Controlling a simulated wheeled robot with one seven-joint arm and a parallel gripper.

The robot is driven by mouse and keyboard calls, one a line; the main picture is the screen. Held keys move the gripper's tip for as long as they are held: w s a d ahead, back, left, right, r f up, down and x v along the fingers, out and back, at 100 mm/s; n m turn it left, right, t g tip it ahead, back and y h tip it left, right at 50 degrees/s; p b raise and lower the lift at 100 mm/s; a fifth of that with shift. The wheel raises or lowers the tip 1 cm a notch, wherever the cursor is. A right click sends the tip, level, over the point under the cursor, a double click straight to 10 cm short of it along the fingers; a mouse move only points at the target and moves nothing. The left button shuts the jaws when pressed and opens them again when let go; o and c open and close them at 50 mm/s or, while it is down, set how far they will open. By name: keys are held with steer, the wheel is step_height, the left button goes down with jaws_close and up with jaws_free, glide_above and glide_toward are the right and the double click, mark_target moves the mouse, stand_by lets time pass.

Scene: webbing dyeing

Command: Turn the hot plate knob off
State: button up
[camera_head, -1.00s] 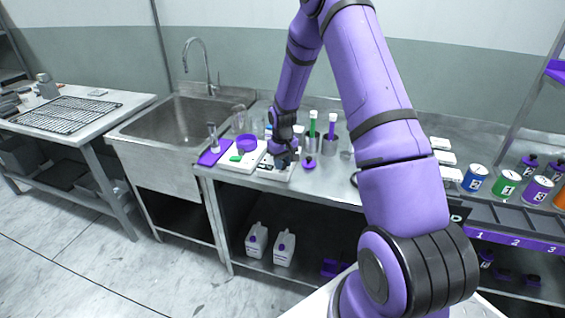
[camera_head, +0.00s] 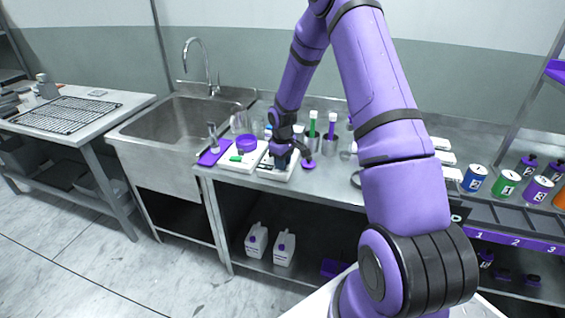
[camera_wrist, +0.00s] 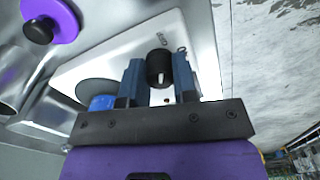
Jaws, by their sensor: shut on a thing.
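The hot plate (camera_head: 270,175) is a white box near the front edge of the steel counter, partly hidden by my gripper (camera_head: 282,160). In the wrist view the hot plate (camera_wrist: 122,52) shows its round grey heating disc (camera_wrist: 96,88). Its black knob (camera_wrist: 160,66) has a white pointer mark and sits between the two blue-grey fingers of my gripper (camera_wrist: 158,72). The fingers are shut on the knob from both sides. In the head view the knob is hidden.
A second white device (camera_head: 238,160) with a purple dish (camera_head: 246,142) stands just left. A purple-and-black item (camera_head: 309,164) lies close on the right. Metal cups with green and purple tubes (camera_head: 313,124) stand behind. The sink (camera_head: 178,122) is left; paint cans (camera_head: 475,178) are far right.

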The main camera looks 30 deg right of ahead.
steer(key=o, duration=0.9)
step_height(320, 180, up, 10)
steer(key=shift+f, duration=0.1)
steer(key=shift+r, duration=0.5)
